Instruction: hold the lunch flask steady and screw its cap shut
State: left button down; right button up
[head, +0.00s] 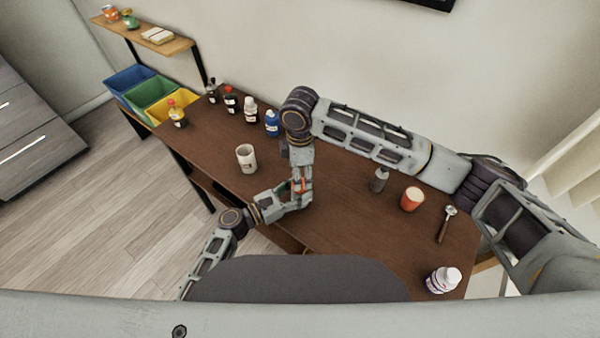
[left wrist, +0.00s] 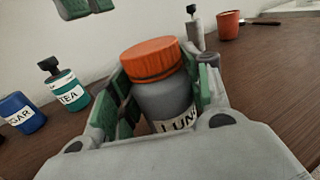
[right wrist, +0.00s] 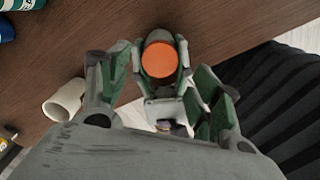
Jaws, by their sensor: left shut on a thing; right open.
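The lunch flask (left wrist: 165,100) is grey with a partly hidden label and stands upright between the fingers of my left gripper (left wrist: 163,78), which is shut on its body. Its orange cap (left wrist: 152,57) sits on top of the flask; I cannot tell how tightly it is seated. The cap also shows from above in the right wrist view (right wrist: 159,60). My right gripper (right wrist: 158,78) is open and empty, its fingers spread on either side of the cap's line and apart from it. In the head view the grippers largely hide the flask (head: 300,186).
Coloured bins (head: 150,95) stand beyond the left end.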

pick_arm(q)
jog(key=shift+f, duration=0.15)
pick_arm(e)
jog(key=shift+r, duration=0.1)
jog(key=shift+c, duration=0.4)
jog(key=shift+r, duration=1.7)
jog(key=shift+f, duration=0.15)
jog(key=shift+f, duration=3.9)
jog(key=c, duration=0.9)
jog(key=o, duration=1)
